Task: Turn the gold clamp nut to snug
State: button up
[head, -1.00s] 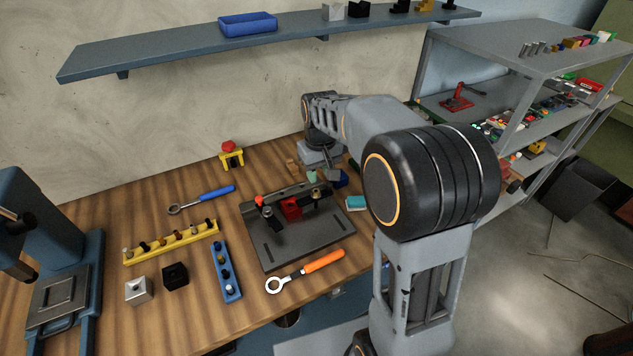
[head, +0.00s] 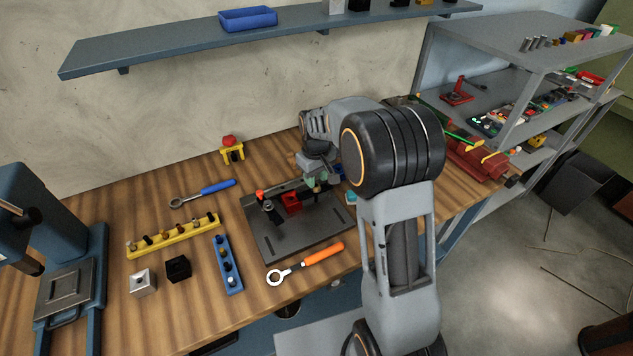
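The dark fixture plate (head: 300,236) lies on the wooden bench, with a red block (head: 291,203) and an orange-red-topped post (head: 261,196) along its back bar. My gripper (head: 318,182) points down at the right end of that back bar, close above or at it. Its greenish fingertips are small and partly blend with the fixture. The gold clamp nut is not clearly visible now; my gripper covers that end of the bar. I cannot tell whether the fingers are around the nut or touching it.
An orange-handled ring wrench (head: 306,263) lies in front of the plate and a blue-handled one (head: 203,194) to its left. A yellow rack (head: 173,238), a blue rack (head: 228,266) and two small blocks stand left. A yellow stand with a red top (head: 231,150) is behind.

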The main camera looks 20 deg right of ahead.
jog(key=shift+f, duration=1.35)
jog(key=shift+c, duration=0.2)
jog(key=c, duration=0.6)
